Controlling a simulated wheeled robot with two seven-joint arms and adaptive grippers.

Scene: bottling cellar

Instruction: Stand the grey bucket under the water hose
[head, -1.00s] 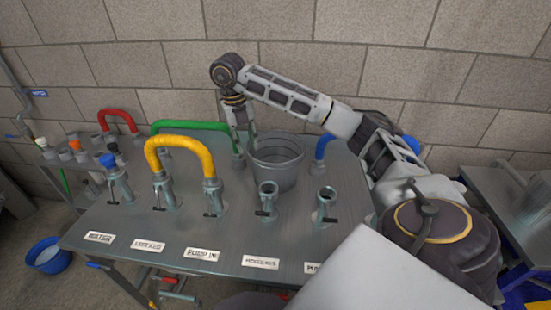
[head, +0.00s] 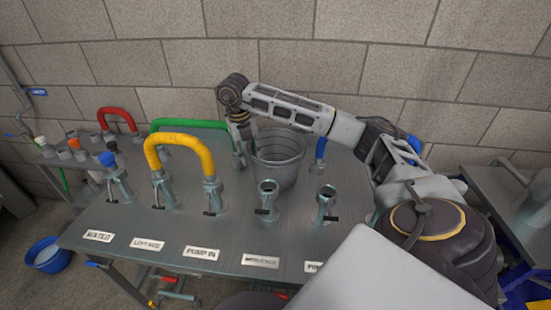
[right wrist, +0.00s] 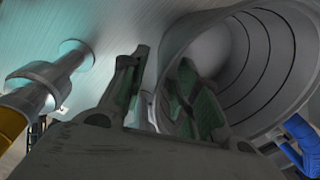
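The grey bucket (head: 282,172) stands upright on the metal bench, behind the front row of ports; its inside shows at the right in the right wrist view (right wrist: 235,60). My right gripper (head: 246,146) points down at the bucket's left rim. In the right wrist view the gripper (right wrist: 160,88) is open, one finger outside the bucket and one over its inside, with the wall between them. I cannot tell whether either finger touches it. I cannot make out which line is the water hose; a label reading WATER (head: 99,236) is at the bench's front left. My left gripper is not in view.
A yellow hose (head: 180,142) arches left of the bucket, with a green hose (head: 190,124) behind it and a red hose (head: 117,112) farther left. A blue bucket (head: 48,255) stands on the floor at left.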

